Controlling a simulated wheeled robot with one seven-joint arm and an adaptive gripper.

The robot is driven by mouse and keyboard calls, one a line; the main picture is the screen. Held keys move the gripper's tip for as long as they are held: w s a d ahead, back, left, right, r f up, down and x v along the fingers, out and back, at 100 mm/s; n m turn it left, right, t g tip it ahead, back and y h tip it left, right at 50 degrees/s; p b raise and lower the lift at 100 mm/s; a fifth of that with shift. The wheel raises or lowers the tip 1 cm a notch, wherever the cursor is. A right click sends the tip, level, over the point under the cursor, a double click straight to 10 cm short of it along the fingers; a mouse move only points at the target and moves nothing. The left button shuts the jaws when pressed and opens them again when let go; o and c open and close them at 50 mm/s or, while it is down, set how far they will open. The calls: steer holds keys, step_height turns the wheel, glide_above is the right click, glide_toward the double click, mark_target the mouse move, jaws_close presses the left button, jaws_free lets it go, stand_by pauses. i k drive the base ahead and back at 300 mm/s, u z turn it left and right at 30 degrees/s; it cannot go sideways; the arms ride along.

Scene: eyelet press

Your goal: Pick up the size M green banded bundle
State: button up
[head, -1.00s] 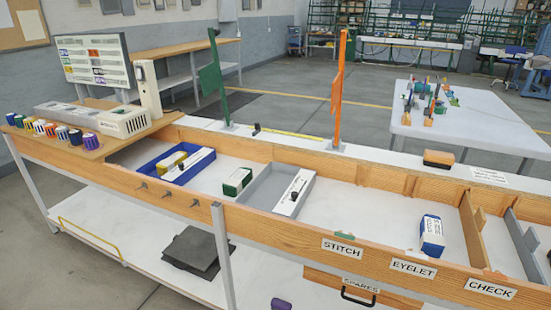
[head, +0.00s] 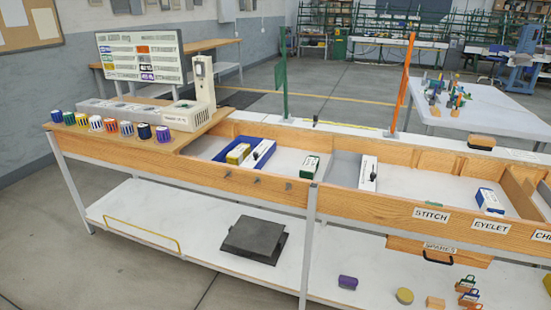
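A white block with a green band (head: 309,167) lies in the bench trough, between the blue tray and the grey tray. Its size marking is too small to read. A white block with a yellow band (head: 238,153) is in the blue tray (head: 222,158). A white block with a blue band (head: 490,201) lies in the trough at the right, behind the STITCH and EYELET labels. My gripper is not in view.
The grey tray (head: 345,168) holds a white device (head: 368,173). A green post (head: 282,80) and an orange post (head: 402,85) rise behind the trough. Striped spools (head: 110,125) line the left end. The wooden front rail (head: 270,182) edges the trough.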

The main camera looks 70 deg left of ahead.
mark_target(308, 170)
steer(key=z, duration=0.05)
steer(key=k, duration=0.35)
steer(key=u, duration=2.25)
